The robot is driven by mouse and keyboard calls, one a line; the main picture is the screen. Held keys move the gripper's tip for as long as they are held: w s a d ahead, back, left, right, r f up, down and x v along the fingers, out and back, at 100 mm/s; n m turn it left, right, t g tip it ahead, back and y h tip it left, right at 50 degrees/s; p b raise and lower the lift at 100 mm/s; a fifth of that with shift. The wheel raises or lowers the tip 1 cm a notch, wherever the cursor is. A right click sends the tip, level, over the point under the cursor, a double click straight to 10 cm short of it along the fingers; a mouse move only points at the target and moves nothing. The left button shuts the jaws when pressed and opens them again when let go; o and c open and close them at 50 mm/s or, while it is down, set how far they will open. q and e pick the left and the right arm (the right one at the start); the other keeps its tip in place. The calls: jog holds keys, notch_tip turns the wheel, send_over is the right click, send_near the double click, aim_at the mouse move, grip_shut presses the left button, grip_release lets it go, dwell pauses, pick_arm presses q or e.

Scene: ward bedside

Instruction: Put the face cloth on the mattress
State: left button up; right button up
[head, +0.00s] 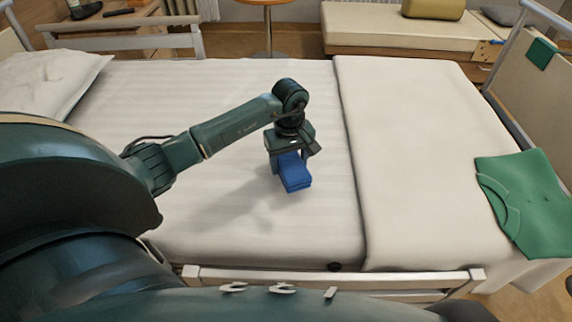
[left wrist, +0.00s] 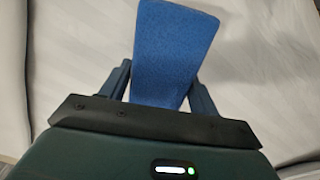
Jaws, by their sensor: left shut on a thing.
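The face cloth (head: 295,174) is a folded blue block of fabric. My left gripper (head: 291,158) is shut on it, over the striped white mattress (head: 230,205) in the middle of the bed. In the left wrist view the cloth (left wrist: 172,50) sits between the two fingers of the left gripper (left wrist: 160,85) and extends beyond them. A shadow lies on the mattress to the left of the cloth. I cannot tell whether the cloth touches the mattress or is just above it. My right gripper is not in view.
A white blanket (head: 405,150) covers the right part of the bed, with a green garment (head: 525,195) at its right end. A pillow (head: 48,80) lies at the left. Bed rails (head: 330,281) run along the near edge. The mattress around the gripper is clear.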

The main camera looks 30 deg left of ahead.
pick_arm(q)
jog(key=shift+f, duration=1.6)
jog(key=shift+f, duration=0.1)
jog(key=shift+f+b, duration=0.15)
jog(key=shift+b, duration=0.2)
jog(key=o, duration=1)
jog(key=shift+c, duration=0.2)
